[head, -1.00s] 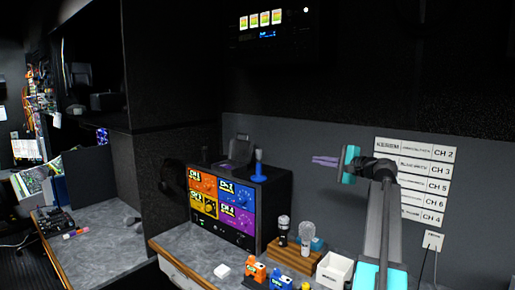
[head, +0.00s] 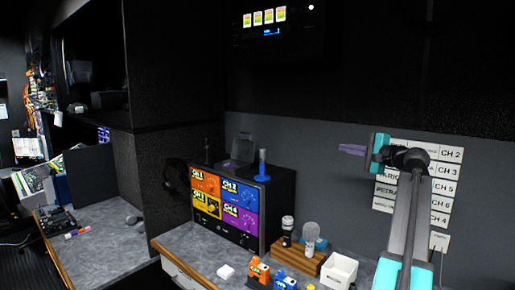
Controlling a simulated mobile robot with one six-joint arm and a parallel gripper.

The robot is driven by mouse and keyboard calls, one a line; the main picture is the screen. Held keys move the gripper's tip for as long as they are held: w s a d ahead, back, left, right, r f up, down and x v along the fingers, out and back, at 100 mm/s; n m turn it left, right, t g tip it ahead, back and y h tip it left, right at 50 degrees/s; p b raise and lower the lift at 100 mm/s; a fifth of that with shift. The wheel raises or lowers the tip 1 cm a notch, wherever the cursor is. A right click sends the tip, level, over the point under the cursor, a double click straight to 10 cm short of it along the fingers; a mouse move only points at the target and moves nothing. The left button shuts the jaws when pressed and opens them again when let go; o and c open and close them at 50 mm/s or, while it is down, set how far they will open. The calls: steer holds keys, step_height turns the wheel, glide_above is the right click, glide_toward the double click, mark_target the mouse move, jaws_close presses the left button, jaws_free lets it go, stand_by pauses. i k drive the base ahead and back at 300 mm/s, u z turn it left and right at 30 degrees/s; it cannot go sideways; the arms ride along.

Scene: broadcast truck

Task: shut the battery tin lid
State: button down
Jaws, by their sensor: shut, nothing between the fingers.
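What looks like the battery tin (head: 233,164) sits on top of the rack unit with the coloured channel panels. Its grey lid (head: 243,148) stands raised at the back, so the tin looks open; its inside is too dark and small to make out. My gripper (head: 342,149) is in the air to the right of the tin, in front of the grey wall. Its purple fingers point left and are together, with nothing between them. It is clearly apart from the tin and lid.
A blue upright-handled object (head: 262,166) stands just right of the tin on the rack unit (head: 225,205). A wooden block (head: 297,258) with small items, a white bin (head: 340,270) and orange and blue figures (head: 259,270) crowd the counter. Air above the unit is clear.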

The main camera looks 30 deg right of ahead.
mark_target(243, 150)
steer(key=z, duration=0.05)
steer(key=i, duration=1.4)
